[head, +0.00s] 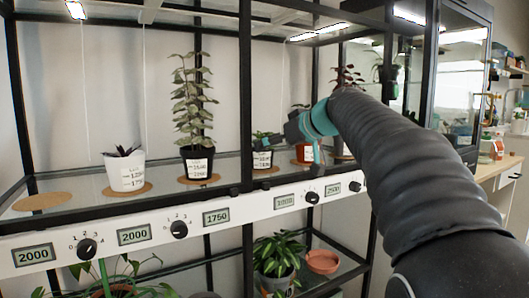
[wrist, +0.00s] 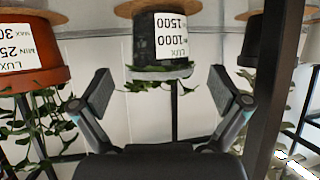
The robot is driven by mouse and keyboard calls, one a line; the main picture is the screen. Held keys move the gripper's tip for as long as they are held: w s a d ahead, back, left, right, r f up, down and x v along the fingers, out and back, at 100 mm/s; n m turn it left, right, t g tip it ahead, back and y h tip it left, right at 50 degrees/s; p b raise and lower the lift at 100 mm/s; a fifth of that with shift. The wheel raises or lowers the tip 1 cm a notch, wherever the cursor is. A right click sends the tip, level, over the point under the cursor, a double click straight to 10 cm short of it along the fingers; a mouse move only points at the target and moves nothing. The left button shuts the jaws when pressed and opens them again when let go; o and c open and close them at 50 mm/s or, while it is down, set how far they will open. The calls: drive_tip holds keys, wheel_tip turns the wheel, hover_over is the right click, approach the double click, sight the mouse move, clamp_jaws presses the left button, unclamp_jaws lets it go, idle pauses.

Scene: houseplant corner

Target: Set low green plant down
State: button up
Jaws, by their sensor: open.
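The low green plant (head: 262,158) stands upright in a small dark pot on a round cork mat (head: 270,171) on the shelf. In the wrist view, which is upside down, its pot (wrist: 142,52) has a white label reading LUX, 1000 and 1500. The pot's base meets the cork mat (wrist: 125,10), and a few leaves show past the rim. My gripper (wrist: 162,92) is open, with its fingers apart and a little short of the pot. No contact shows. In the head view, my gripper (head: 290,133) is just right of the plant and partly hidden by my wrist.
An orange pot (wrist: 35,78) stands on the left in the wrist view, and a dark pot (wrist: 262,45) on the right beside a black frame post (wrist: 278,90). A tall plant (head: 195,105) and a white pot (head: 126,172) stand farther left. One cork mat (head: 42,202) is empty.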

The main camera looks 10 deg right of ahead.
drive_tip(key=v, duration=0.6)
drive_tip(key=s+a+f+m+g+h, duration=0.2)
drive_tip(key=s+f+h, duration=0.1)
drive_tip(key=s+f, duration=1.2)
drive_tip(key=s+a+f+m+g+h, duration=0.3)
drive_tip(key=s+f, duration=1.3)
drive_tip(key=f, duration=0.4)
drive_tip(key=shift+m+g, duration=0.3)
